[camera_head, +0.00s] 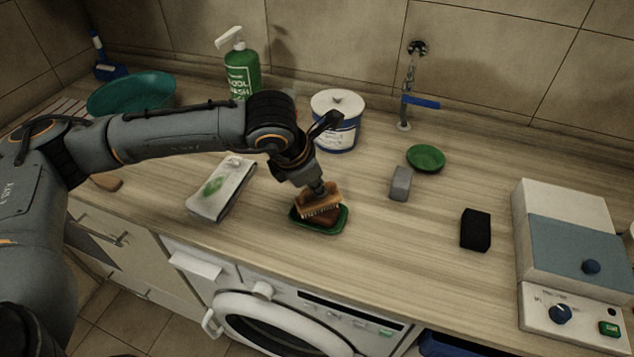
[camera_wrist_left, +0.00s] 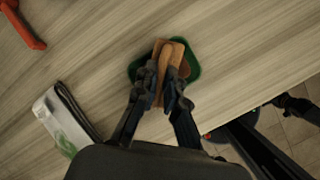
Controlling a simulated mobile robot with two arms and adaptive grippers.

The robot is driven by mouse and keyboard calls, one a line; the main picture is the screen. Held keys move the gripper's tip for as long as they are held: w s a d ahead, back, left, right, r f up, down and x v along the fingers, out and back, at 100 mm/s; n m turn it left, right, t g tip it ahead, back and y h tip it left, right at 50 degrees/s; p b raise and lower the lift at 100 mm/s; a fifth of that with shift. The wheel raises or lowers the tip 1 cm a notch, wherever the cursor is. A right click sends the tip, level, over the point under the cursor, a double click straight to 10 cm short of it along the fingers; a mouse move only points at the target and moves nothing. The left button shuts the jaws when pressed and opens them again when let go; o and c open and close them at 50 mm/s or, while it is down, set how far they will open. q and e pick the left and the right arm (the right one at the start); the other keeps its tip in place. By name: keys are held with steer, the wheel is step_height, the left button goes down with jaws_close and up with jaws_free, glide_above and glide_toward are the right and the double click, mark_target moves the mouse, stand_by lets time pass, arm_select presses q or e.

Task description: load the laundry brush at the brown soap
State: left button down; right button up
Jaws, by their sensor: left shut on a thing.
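The laundry brush (camera_head: 318,201) has a wooden back and pale bristles facing down. My left gripper (camera_head: 322,188) is shut on it from above. The brush is over the brown soap (camera_head: 325,217), which lies in a green dish (camera_head: 304,222) on the counter. Bristles and soap look very close; I cannot tell for sure whether they touch. In the left wrist view the brush (camera_wrist_left: 169,68) sits between the fingers of the left gripper (camera_wrist_left: 165,98), above the green dish (camera_wrist_left: 193,66). The soap is mostly hidden there. My right gripper does not clearly show in the head view.
A folded cloth or packet (camera_head: 222,190) lies left of the dish. A white tub (camera_head: 338,120) and green bottle (camera_head: 240,68) stand behind. A grey block (camera_head: 401,184), green disc (camera_head: 426,157) and black block (camera_head: 475,230) are to the right. The counter's front edge is near.

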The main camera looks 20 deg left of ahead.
arm_select(q)
steer(key=shift+s+f, duration=0.1)
steer(key=shift+f, duration=0.05)
steer(key=shift+r+p, duration=0.35)
steer(key=shift+r, duration=0.6)
steer(key=shift+r+p, duration=0.7)
steer(key=shift+r, duration=1.95)
steer(key=shift+f, duration=0.1)
